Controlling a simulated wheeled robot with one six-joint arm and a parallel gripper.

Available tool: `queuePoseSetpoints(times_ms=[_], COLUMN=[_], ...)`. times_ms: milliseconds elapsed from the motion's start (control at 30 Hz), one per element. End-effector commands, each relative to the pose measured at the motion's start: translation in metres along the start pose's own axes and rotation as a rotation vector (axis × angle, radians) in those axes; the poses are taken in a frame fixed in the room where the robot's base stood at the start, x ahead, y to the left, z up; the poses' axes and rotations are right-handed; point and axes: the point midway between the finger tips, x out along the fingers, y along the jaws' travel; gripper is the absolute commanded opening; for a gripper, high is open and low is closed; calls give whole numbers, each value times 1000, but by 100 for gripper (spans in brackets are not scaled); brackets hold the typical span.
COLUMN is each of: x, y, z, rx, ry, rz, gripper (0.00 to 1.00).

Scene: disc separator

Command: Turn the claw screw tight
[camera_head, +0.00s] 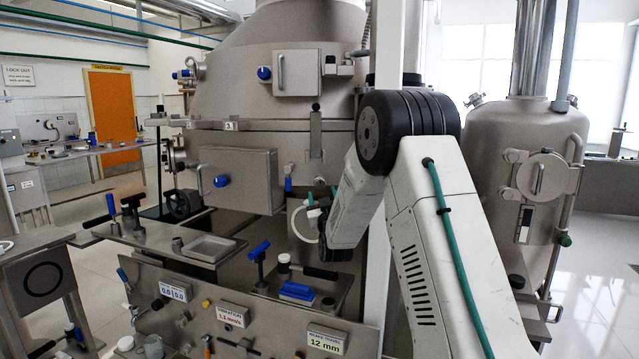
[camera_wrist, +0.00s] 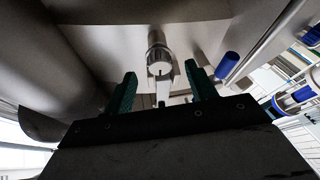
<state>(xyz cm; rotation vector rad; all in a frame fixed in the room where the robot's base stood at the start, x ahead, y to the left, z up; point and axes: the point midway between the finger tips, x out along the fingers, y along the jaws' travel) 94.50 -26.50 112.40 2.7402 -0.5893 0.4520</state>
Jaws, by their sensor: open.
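In the wrist view, a short round metal screw head (camera_wrist: 160,62) with a narrow flat piece below it shows ahead of my gripper, against the grey metal body; it looks like the claw screw. My gripper (camera_wrist: 161,84) is open, with one green finger to the left of this screw and one to the right. There is a visible gap on both sides, and nothing is held. I cannot tell how deep the screw sits between the fingers. In the head view, my gripper (camera_head: 321,199) is small and partly hidden beside the separator (camera_head: 300,140); I cannot pick out the screw there.
A blue-ended handle (camera_wrist: 228,65) stands close to the right finger in the wrist view. In the head view, a control panel (camera_head: 250,325) and a bench with a shallow tray (camera_head: 210,248) and blue-handled tools lie in front. A steel tank (camera_head: 525,150) stands at right.

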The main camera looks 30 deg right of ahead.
Motion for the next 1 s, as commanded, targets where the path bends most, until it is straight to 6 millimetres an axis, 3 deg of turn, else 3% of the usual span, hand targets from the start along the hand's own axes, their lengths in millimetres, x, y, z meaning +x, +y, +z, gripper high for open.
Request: queuePoseSetpoints(times_ms=[500, 867, 900, 1000], x=[69, 77, 77, 77], y=[2, 2, 2, 2], z=[0, 0, 0, 0], rx=[-2, -2, -2, -2], ry=[12, 11, 11, 10], rz=[6, 5, 5, 5], gripper=[56, 56, 54, 26])
